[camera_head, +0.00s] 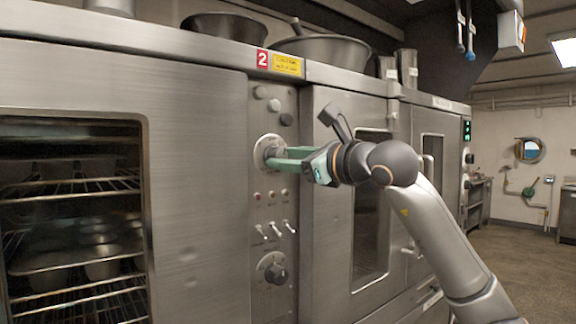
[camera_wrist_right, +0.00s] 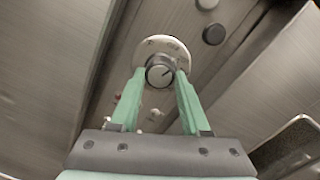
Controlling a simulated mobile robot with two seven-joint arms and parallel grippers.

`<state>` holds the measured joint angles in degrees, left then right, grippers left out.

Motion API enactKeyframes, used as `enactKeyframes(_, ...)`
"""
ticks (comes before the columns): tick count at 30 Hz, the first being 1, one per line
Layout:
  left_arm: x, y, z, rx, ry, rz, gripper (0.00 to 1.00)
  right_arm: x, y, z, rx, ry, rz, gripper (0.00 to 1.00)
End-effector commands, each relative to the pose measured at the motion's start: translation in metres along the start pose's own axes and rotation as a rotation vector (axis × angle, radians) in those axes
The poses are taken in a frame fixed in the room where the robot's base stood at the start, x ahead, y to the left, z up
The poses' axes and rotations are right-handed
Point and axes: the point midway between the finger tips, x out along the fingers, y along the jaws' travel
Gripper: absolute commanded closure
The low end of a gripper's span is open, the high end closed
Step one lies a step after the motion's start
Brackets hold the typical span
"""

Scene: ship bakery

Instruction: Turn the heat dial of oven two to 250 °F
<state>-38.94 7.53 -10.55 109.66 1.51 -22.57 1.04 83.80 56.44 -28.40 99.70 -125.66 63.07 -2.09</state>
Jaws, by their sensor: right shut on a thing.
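Oven two has a red "2" label (camera_head: 262,59) above its control panel (camera_head: 263,215). The upper dial (camera_head: 264,148), a round knob on a pale marked plate, is partly hidden by my right gripper (camera_head: 277,160) in the head view. A second dial (camera_head: 275,273) sits lower on the panel. My left gripper is not in view.
Small toggle switches (camera_head: 275,229) and red indicators sit between the dials. Dark buttons (camera_head: 274,105) sit above. An oven window with racks (camera_head: 75,215) is at left, a door with a handle (camera_head: 428,165) at right. Metal bowls (camera_head: 323,48) stand on top. Open floor (camera_head: 525,265) lies at right.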

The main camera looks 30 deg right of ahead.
Motion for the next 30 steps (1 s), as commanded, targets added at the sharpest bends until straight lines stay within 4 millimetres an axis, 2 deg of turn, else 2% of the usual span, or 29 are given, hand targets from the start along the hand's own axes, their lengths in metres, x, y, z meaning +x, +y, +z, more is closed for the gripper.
enactKeyframes(10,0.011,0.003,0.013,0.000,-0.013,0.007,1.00,0.000,0.003,-0.001,0.330,-0.016,-0.011,1.00)
enactKeyframes(21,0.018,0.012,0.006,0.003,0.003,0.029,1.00,0.000,0.002,0.000,0.648,-0.028,-0.025,1.00)
enactKeyframes(30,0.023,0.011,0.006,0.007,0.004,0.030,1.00,-0.001,0.002,0.001,0.809,-0.035,-0.032,1.00)
